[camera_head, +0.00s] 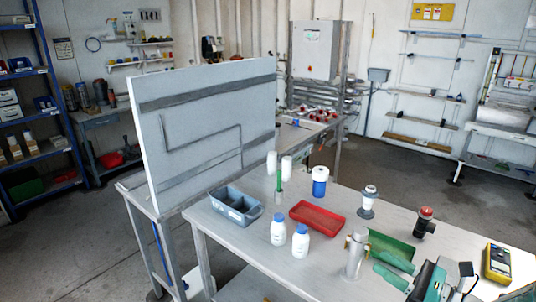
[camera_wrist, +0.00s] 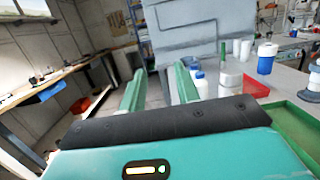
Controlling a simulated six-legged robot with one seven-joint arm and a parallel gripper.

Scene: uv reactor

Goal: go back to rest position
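My gripper (camera_head: 384,265) is at the front right of the grey table in the head view, beside a green tray and a metal cylinder. In the wrist view my gripper (camera_wrist: 160,76) shows two green fingers standing apart. Nothing is between them, and floor and wall show through the gap. The teal gripper body fills the bottom of the wrist view. Most of my arm is out of view.
On the table (camera_head: 265,252) are a grey divided bin (camera_head: 236,206), white bottles (camera_head: 278,229), a red tray (camera_head: 317,217), a metal cylinder (camera_head: 354,254), a green tray (camera_head: 391,246) and a yellow meter (camera_head: 497,262). An upright grey panel (camera_head: 205,125) stands behind. Floor at left is clear.

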